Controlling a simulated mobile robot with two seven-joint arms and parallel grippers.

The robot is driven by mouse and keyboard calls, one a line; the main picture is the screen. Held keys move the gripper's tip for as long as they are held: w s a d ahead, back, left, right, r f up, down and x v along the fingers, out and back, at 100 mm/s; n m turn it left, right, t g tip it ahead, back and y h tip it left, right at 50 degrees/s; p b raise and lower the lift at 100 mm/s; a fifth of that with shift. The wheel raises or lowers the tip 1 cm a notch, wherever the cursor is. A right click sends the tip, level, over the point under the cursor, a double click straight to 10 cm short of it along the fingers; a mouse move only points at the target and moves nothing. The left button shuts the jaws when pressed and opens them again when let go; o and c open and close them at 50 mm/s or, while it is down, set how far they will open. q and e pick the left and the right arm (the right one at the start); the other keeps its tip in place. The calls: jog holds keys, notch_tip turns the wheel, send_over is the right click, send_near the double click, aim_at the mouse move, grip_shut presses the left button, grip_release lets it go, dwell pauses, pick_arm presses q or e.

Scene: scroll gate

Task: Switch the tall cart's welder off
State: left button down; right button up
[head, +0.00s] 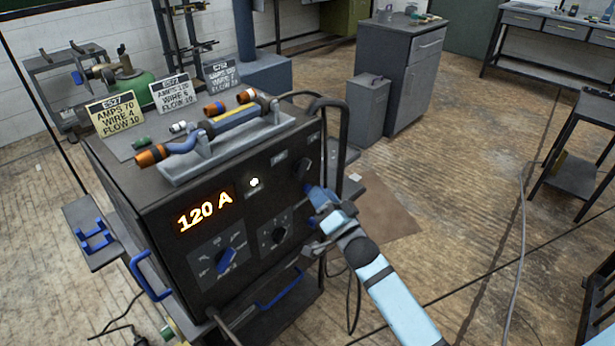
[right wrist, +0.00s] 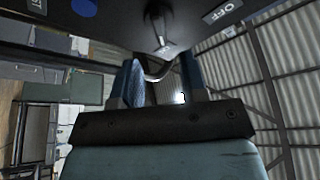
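The dark welder (head: 160,200) stands on the cart, its front panel facing me. Its orange display (head: 205,211) reads 120 A and a small white light (head: 254,182) glows. A dark rotary switch (head: 302,169) sits at the panel's upper right. My right gripper (head: 318,196) is just below it, close to the panel. In the right wrist view, the switch's lever (right wrist: 164,48) points down toward the gap between my fingers, with an OFF label (right wrist: 222,11) to its right. The fingers stand apart; contact with the lever is unclear. My left gripper is not in view.
Two more knobs, one blue (head: 226,257) and one black (head: 278,235), sit lower on the panel. A torch tray (head: 225,150) and sign cards (head: 115,115) are on top. A grey cabinet (head: 400,75) stands behind. The floor at right is mostly clear, with a cable (head: 520,240).

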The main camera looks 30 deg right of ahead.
aim_at(306, 172)
jog(key=x, duration=0.7)
grip_shut()
